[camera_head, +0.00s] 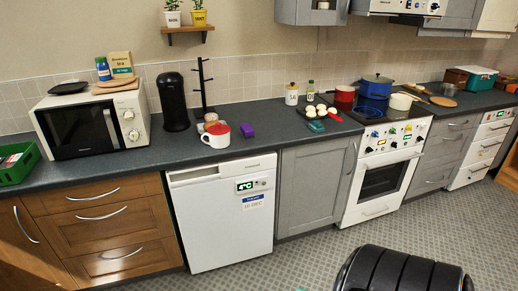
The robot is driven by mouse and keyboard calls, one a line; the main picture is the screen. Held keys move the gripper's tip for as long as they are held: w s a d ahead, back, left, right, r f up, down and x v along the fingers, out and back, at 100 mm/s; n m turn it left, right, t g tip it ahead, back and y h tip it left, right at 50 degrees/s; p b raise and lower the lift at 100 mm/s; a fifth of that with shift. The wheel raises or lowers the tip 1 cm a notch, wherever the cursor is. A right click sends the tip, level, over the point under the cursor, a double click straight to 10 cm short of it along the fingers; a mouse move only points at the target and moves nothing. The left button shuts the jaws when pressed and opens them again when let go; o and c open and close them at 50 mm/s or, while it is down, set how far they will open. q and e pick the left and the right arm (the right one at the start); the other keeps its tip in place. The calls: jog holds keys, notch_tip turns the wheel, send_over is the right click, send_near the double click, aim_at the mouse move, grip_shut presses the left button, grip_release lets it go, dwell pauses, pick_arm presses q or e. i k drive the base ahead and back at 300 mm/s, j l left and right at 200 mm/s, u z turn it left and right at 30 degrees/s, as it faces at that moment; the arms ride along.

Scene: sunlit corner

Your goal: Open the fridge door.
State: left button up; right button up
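The fridge (229,216) is a white under-counter appliance with a green "4°C" display and a small blue-and-white label. It stands below the dark worktop, between wooden drawers and a grey cabinet. Its front panel looks closed and flush. A darker recessed strip runs under its top edge, and I cannot make out a separate handle. Neither of my grippers shows in this view, so nothing is seen touching the fridge.
Wooden drawers (113,229) flank the fridge on the left. A grey cabinet (313,186) and a white oven (384,178) stand to the right. The patterned floor (300,262) before the fridge is clear. A dark rounded form (400,272) occupies the bottom right.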

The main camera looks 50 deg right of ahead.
aim_at(223, 219)
jog(key=z, duration=1.35)
